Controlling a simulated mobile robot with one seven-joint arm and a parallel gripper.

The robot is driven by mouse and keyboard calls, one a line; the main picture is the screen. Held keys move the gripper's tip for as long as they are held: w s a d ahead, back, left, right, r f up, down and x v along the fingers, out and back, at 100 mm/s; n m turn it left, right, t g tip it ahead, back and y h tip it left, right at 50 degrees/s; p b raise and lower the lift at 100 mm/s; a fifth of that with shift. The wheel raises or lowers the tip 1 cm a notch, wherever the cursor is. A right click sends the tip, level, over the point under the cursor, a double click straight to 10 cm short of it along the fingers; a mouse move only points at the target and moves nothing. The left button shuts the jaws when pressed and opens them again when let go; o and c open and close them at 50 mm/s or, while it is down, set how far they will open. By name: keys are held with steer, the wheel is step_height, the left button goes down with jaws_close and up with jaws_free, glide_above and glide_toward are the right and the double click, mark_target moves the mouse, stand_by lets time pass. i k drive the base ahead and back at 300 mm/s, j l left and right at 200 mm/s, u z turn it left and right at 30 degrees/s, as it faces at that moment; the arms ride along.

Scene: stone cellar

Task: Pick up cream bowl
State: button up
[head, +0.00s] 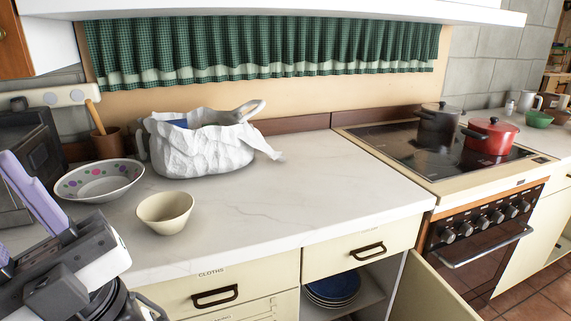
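The cream bowl (165,213) stands upright and looks empty on the white marble-look worktop (300,205), near its front edge. My gripper (18,226) is at the lower left of the head view, left of the bowl and apart from it. Its lavender fingers point to the upper left, with a gap between them. It looks open, and I see nothing between the fingers.
A wide spotted bowl (98,192) stands just left of the cream bowl. A crumpled white bag (205,150) with things in it is behind. A dark appliance (35,140) stands at far left. An open cupboard below holds blue plates (333,287). Worktop to the right is clear.

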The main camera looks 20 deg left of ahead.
mark_target(166, 213)
steer(key=k+j+z, duration=0.25)
steer(key=j, duration=0.25)
steer(key=k+j+z, duration=0.25)
steer(key=j, duration=0.2)
steer(key=k+j+z, duration=0.25)
steer(key=j, duration=0.15)
